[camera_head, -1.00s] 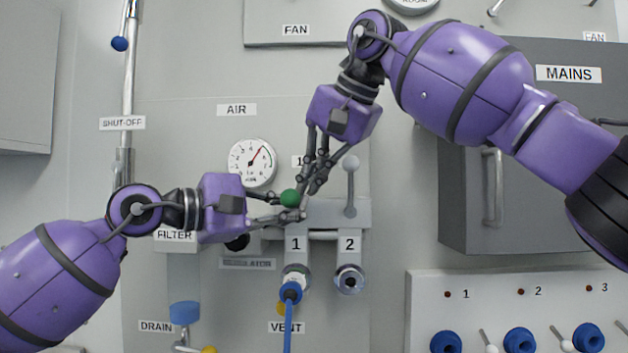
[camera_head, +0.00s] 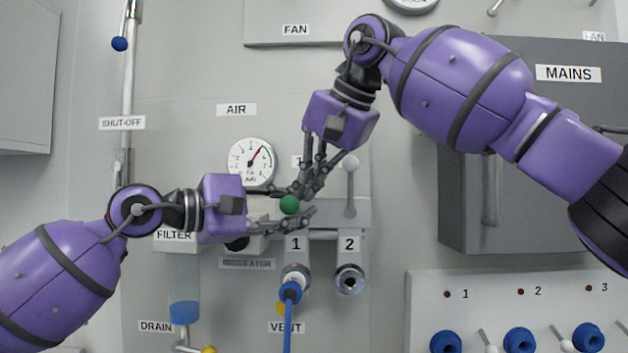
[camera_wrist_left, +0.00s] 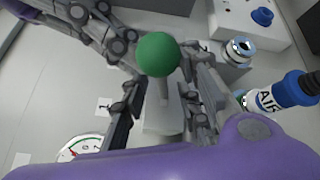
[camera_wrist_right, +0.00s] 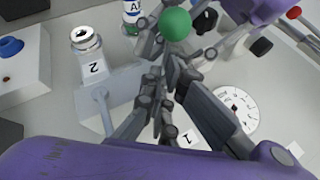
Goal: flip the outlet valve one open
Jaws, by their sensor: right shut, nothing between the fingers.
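Outlet valve one's lever ends in a green ball knob (camera_head: 290,204), above the white 1 label on the manifold (camera_head: 325,213). The knob points out toward the cameras and also shows in the left wrist view (camera_wrist_left: 158,54). My left gripper (camera_head: 304,203) is open, with one finger above and one below the knob in the head view. The lever stands between its fingers; I cannot tell whether they touch it. My right gripper (camera_head: 304,191) is shut and empty, close above the knob, its fingertips crossing near the left gripper's upper finger. The knob also shows beyond it in the right wrist view (camera_wrist_right: 175,24).
Valve two's upright lever has a grey knob (camera_head: 350,163), close right of my right fingers. A blue hose (camera_head: 289,293) hangs from outlet 1; outlet 2 (camera_head: 350,280) is bare. The air gauge (camera_head: 251,161) is at the left. The dark mains cabinet (camera_head: 540,150) stands at the right.

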